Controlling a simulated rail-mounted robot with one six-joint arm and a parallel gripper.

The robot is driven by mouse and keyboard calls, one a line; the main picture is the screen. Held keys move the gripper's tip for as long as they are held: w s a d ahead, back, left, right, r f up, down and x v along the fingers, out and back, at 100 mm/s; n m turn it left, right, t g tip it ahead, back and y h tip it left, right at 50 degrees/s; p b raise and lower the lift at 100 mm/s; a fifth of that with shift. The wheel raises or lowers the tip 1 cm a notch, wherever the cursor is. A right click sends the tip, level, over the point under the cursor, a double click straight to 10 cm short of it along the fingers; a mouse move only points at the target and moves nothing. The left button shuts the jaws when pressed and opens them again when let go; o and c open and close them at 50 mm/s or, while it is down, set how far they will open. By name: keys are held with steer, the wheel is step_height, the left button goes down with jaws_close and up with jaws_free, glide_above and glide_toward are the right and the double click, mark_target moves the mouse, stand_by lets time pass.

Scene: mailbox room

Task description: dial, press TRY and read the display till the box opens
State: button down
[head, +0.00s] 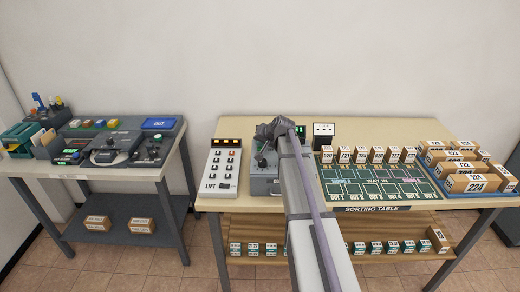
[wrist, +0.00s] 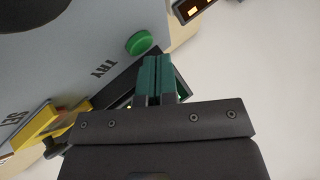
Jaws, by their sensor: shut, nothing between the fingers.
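A dark round part, perhaps the dial, is cut off at the top left (wrist: 25,12). My gripper (wrist: 154,61) is shut and empty, its green fingertips just beside the TRY button; I cannot tell whether they touch anything. A dark display with green digits (head: 300,129) shows beside my arm in the head view; its full reading is hidden.
A LIFT panel (head: 225,168) with several buttons stands left of the box. Numbered parcels (head: 375,154) and a green sorting mat (head: 365,188) lie to the right. A yellow part (wrist: 38,130) is near SET. A separate desk (head: 75,165) stands at left.

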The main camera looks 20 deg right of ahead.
mark_target(261, 148)
steer(key=shift+f+b, duration=0.35)
steer(key=shift+f, duration=0.05)
stand_by(0.5)
steer(key=shift+r+p, duration=0.85)
step_height(261, 148, up, 5)
steer(key=p, duration=0.5)
steer(key=shift+r, duration=0.1)
stand_by(0.3)
